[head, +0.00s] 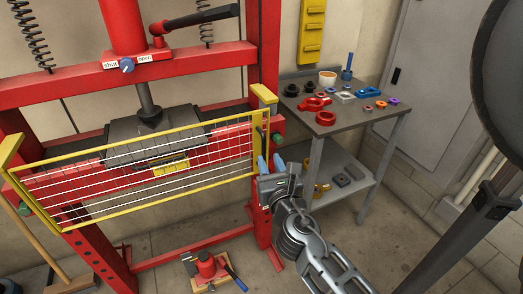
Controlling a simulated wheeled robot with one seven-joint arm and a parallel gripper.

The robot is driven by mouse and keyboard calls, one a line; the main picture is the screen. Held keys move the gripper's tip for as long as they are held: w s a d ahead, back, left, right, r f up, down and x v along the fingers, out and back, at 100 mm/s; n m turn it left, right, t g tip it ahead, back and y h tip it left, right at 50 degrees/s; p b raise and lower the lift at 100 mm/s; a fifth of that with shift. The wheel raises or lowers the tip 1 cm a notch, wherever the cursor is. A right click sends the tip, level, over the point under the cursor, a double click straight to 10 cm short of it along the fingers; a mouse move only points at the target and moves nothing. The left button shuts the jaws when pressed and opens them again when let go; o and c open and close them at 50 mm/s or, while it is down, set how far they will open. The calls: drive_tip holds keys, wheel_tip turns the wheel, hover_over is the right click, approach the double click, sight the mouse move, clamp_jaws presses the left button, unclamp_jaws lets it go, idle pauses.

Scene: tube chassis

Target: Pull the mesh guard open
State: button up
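The mesh guard (150,202) is a yellow frame with thin wire mesh, standing across the front of the red press. Its right end is by a yellow post (260,125), and its left end is by another yellow post (10,150). My gripper (270,162) has two blue fingertips pointing up, just right of and below the guard's right end. The fingertips stand apart with a gap between them, and I see nothing held there. I cannot tell whether the left finger touches the guard's edge.
Red press uprights (262,45) flank the guard. A grey table (350,118) with rings and small parts stands at the right. A bottle jack (208,265) sits on the floor below the guard. A broom handle (35,240) leans at the left. A grey cabinet (430,65) stands behind.

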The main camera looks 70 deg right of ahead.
sight(264, 149)
drive_tip(key=shift+p+x, duration=1)
drive_tip(key=shift+x, duration=2.45)
clamp_jaws()
